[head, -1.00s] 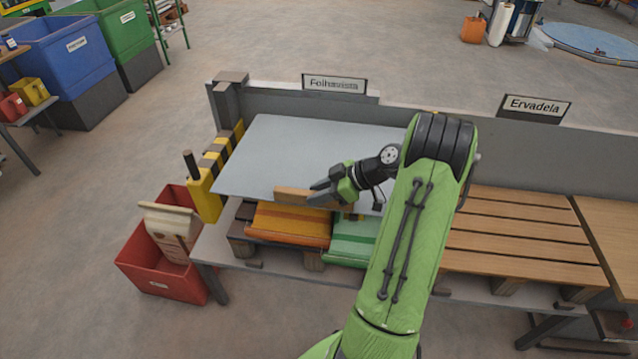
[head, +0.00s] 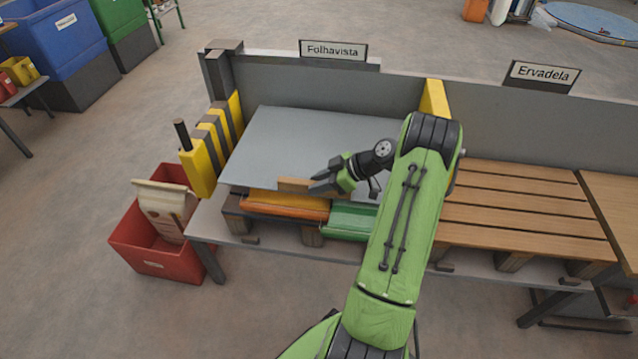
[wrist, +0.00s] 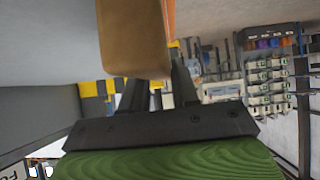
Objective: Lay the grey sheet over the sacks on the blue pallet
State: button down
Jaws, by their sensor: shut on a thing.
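The grey sheet (head: 290,140) lies nearly flat over an orange sack (head: 285,206) and a green sack (head: 352,222), whose front sides show beneath it. I cannot tell whether it touches them all over. A wooden strip (head: 294,185) runs along its front edge. My gripper (head: 318,182) is shut on this strip, which also shows close up in the wrist view (wrist: 133,40). The pallet (head: 236,222) under the sacks looks dark brown, and I see no blue on it. My arm hides the sheet's right part.
Yellow-and-black striped guards (head: 200,168) stand left of the sheet, and a yellow post (head: 434,98) stands behind its right side. A grey back wall (head: 510,120) carries signs. A bare slatted pallet (head: 520,215) lies to the right. A red bin (head: 150,252) with a paper sack stands on the floor left.

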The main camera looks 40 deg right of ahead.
jog(key=c, duration=0.8)
grip_release()
jog(key=p+v, duration=0.4)
jog(key=v, duration=1.1)
jog(key=shift+s+d+r+p, duration=0.2)
jog(key=shift+s+r+p, duration=0.05)
jog(key=shift+p, duration=0.1)
